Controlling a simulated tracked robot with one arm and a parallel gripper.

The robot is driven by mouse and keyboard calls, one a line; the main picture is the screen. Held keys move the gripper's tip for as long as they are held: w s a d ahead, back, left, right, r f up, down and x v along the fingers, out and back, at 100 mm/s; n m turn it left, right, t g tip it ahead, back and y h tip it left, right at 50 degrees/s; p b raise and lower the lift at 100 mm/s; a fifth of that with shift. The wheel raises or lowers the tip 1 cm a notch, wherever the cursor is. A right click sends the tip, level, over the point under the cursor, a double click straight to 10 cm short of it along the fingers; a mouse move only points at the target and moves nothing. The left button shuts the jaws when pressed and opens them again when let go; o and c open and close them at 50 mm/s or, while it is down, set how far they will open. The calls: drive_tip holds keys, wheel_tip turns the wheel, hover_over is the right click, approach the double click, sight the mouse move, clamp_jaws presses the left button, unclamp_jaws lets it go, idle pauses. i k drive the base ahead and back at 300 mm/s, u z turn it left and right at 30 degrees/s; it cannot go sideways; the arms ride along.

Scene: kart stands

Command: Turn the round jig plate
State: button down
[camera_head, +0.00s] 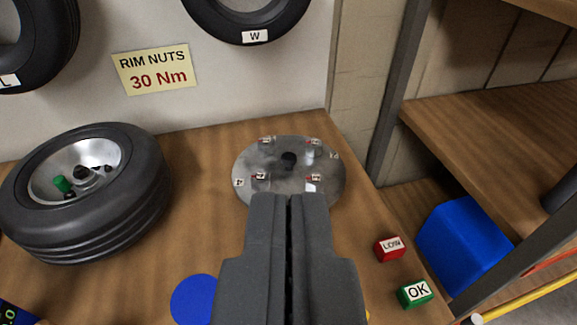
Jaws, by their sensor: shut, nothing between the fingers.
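The round jig plate (331,174) is a shiny grey metal disc lying on the wooden bench. It has a dark hub (289,160) at its middle and several small red and white labelled marks around it. My gripper (289,198) is shut and empty, with its tips in front of the near edge of the plate in the picture. The fingers hide part of that near edge. I cannot tell whether the tips touch the plate.
A wheel with a tyre (95,218) lies on the bench at left. A blue disc (193,300), a red LOW block (389,249) and a green OK block (415,292) lie nearer. A blue bin (462,245) and shelves (490,125) stand right, beyond the bench edge.

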sight(288, 167)
drive_tip(key=k, duration=1.3)
drive_tip(key=u, duration=0.35)
drive_tip(key=i, duration=1.8)
drive_tip(key=z, duration=0.6)
